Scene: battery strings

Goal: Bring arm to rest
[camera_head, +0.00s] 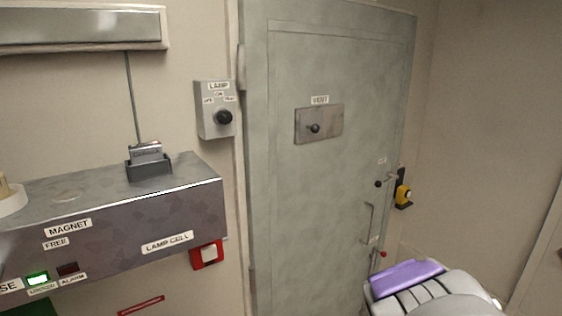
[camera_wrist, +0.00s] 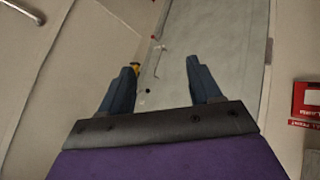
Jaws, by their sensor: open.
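My gripper (camera_wrist: 162,90) shows in the wrist view with two dark blue fingers spread wide apart and nothing between them. Its purple body fills the bottom of that view. In the head view, a purple and white part of my arm shows at the lower right, in front of the door's lower edge; the fingers are not visible there. Beyond the fingers in the wrist view is the pale green door (camera_wrist: 225,45), apart from them. The same door (camera_head: 290,215) stands closed in the head view.
A lamp switch box (camera_head: 215,120) is on the wall left of the door. A vent plate (camera_head: 328,131) and handle (camera_head: 368,222) are on the door. A yellow device (camera_head: 403,195) hangs right of it. A grey magnet console (camera_head: 110,215) juts out at left, above a red box (camera_head: 207,254).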

